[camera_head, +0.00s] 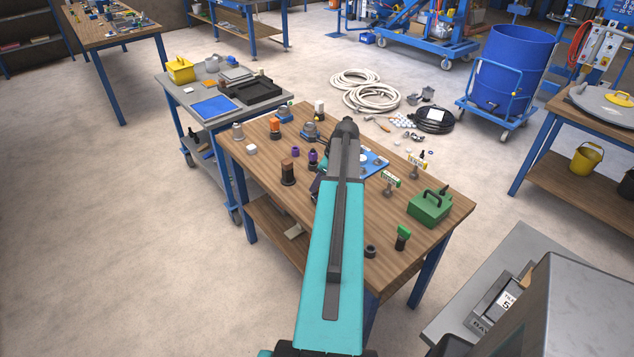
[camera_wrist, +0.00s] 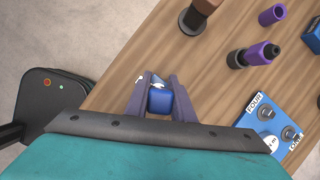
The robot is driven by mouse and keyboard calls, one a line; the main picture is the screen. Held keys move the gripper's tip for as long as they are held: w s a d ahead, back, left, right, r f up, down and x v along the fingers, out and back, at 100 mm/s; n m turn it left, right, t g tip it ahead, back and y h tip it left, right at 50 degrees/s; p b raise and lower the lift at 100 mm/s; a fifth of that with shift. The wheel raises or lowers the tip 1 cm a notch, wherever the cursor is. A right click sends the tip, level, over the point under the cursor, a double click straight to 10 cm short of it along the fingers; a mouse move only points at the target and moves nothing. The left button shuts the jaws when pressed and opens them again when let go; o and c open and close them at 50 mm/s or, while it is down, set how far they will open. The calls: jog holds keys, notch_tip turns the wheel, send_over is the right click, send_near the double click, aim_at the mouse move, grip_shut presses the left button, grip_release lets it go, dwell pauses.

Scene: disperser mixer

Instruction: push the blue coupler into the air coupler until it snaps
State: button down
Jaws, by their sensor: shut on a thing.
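My gripper (camera_wrist: 160,94) is over the wooden table in the wrist view, with a finger on each side of a small blue piece. This piece, which I take as the blue coupler (camera_wrist: 160,103), is held between the fingers, with a small white part at its far end. In the head view my arm hides most of the gripper and the coupler. I cannot make out the air coupler for certain. I cannot tell whether the blue coupler touches anything beyond the fingers.
A blue plate (camera_wrist: 259,128) with metal fittings and labels lies to the right. Purple fittings (camera_wrist: 272,14) and a dark-based brown piece (camera_wrist: 203,10) stand on the table (camera_head: 447,208). A green box (camera_head: 430,207) is near its right end. The table edge runs close to my gripper.

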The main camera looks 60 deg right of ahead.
jog(key=shift+f, duration=0.25)
jog(key=c, duration=1.4)
grip_release()
jog(key=shift+c, duration=0.2)
jog(key=shift+s+r, duration=0.1)
jog(key=b+v, duration=0.3)
jog(key=v, duration=1)
jog(key=shift+r, duration=0.35)
